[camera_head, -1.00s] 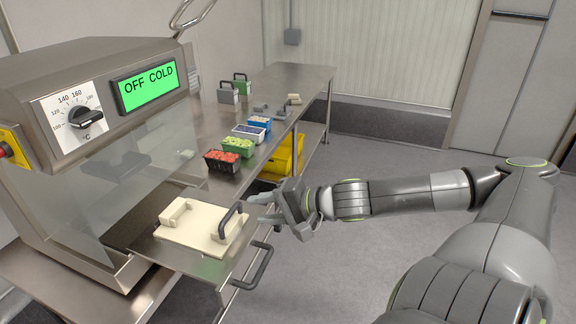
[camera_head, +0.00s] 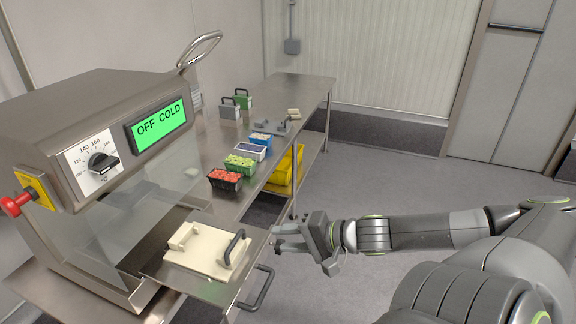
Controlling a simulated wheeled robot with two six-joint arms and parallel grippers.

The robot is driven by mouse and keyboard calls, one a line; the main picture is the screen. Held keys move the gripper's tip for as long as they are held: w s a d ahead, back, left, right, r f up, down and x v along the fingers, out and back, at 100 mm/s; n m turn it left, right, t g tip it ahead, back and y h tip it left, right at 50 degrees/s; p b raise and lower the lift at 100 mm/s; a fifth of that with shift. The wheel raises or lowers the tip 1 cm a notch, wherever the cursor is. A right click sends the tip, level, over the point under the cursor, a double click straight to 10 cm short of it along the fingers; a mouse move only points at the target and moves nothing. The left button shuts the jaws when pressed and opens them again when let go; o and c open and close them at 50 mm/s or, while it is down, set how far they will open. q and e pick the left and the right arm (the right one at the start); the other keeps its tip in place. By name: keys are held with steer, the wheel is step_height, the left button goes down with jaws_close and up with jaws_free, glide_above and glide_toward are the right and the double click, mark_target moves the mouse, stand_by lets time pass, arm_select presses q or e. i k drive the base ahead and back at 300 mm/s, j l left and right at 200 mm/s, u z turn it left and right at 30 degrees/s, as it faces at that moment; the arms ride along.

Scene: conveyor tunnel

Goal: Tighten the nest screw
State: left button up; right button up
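A cream nest plate (camera_head: 202,262) lies on the pulled-out metal drawer (camera_head: 160,272) at the front of the sealing machine. It has a raised cream block on its left and a dark upright handle (camera_head: 234,246) on its right. I cannot make out a screw on it. My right gripper (camera_head: 276,239) is just right of the dark handle, its fingers pointing left. The fingers look apart, with nothing between them, and do not appear to touch the handle. My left gripper is out of view.
The machine has a dial (camera_head: 103,163), a green display (camera_head: 160,127) reading "OFF COLD" and a red knob (camera_head: 17,204). A drawer handle (camera_head: 262,287) juts out below. Filled punnets (camera_head: 225,180) stand on the long table (camera_head: 287,88); a yellow crate (camera_head: 288,170) sits beneath.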

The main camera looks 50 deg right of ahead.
mark_target(276, 246)
steer(key=z, duration=1.25)
